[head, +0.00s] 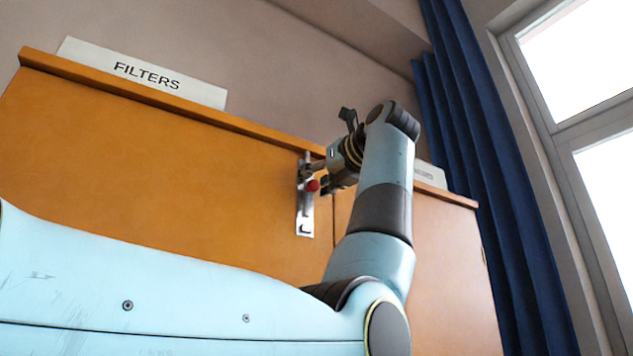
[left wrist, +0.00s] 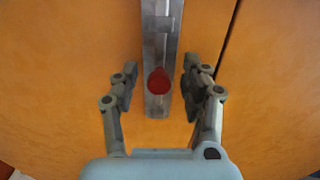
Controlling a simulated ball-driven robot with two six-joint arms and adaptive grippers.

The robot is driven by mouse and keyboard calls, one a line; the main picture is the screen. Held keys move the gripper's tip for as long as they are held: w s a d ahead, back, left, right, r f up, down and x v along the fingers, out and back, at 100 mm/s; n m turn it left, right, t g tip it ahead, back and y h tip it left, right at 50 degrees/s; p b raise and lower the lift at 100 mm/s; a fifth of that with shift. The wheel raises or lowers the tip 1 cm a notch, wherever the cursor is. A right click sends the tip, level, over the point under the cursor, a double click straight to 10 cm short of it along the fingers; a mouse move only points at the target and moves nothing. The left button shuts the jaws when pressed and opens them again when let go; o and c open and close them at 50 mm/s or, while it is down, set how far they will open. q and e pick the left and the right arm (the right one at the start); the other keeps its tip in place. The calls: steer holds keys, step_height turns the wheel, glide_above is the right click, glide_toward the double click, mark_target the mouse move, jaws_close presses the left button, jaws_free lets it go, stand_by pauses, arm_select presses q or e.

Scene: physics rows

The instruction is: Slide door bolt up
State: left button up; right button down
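The door bolt is a silvery metal strip with a red knob. In the head view the bolt plate (head: 305,222) is fixed upright on the orange cabinet door, and the red knob (head: 313,186) shows beside my left gripper (head: 318,178). In the left wrist view the red knob (left wrist: 159,81) sits on the metal bolt (left wrist: 160,45), between the fingers of my left gripper (left wrist: 161,92). The fingers are apart, with a gap on each side of the knob. My right gripper is not in view.
The orange cabinet (head: 170,150) has a dark seam (left wrist: 228,45) right of the bolt. A sign reading FILTERS (head: 145,73) stands on its top. A blue curtain (head: 490,190) and a window (head: 575,65) are at the right.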

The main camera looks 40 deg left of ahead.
arm_select(q)
steer(key=shift+d, duration=0.1)
steer(key=v, duration=0.7)
steer(key=shift+s+d, duration=0.1)
steer(key=shift+d, duration=0.05)
stand_by(0.4)
